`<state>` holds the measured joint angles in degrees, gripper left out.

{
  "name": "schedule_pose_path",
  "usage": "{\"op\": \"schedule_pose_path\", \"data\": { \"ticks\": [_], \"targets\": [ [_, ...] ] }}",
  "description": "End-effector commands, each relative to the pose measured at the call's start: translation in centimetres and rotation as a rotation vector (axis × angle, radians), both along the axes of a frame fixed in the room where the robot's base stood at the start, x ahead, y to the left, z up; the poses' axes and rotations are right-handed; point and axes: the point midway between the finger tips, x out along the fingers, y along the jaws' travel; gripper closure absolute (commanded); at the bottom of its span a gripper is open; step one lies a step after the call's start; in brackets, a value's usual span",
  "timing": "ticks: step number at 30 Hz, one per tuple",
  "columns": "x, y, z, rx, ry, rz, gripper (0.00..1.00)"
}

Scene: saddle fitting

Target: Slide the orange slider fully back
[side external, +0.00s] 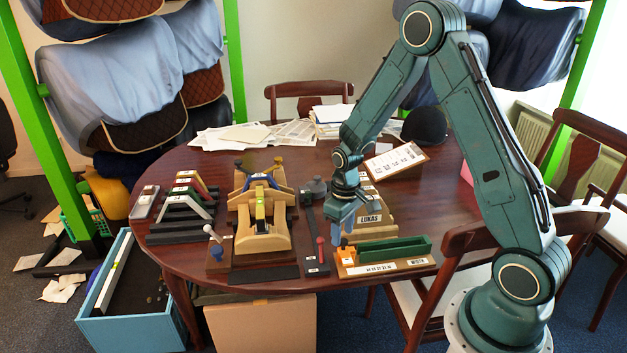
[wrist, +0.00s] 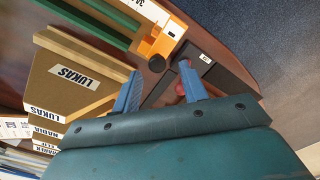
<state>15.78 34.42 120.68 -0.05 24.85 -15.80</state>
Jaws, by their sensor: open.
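The orange slider (side external: 347,256) sits at the left end of a wooden base (side external: 385,266) with a long green channel (side external: 395,249). In the wrist view the orange slider (wrist: 160,38) is at the top middle, with a dark round knob (wrist: 156,63) on its near side. My gripper (side external: 342,238) hangs over the table just above and behind the slider. In the wrist view my gripper (wrist: 160,68) has its blue fingers spread, with the dark knob showing between the tips. I cannot tell how far apart in height they are.
A red-knobbed lever (side external: 320,241) stands on a black base just left of the slider; its red knob (wrist: 181,88) shows close to one finger. A stack labelled LUKAS (side external: 372,218) is behind. A wooden saddle stand (side external: 262,230) is further left. The table's front edge is near.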

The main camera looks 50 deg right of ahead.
Motion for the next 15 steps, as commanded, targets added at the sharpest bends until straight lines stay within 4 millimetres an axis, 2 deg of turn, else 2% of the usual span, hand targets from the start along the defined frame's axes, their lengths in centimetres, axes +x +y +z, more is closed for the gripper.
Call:
{"op": "schedule_pose_path", "data": {
  "ticks": [15],
  "targets": [
    [0.1,0.0,7.5,-0.001,-0.006,0.001,0.57]
  ]
}}
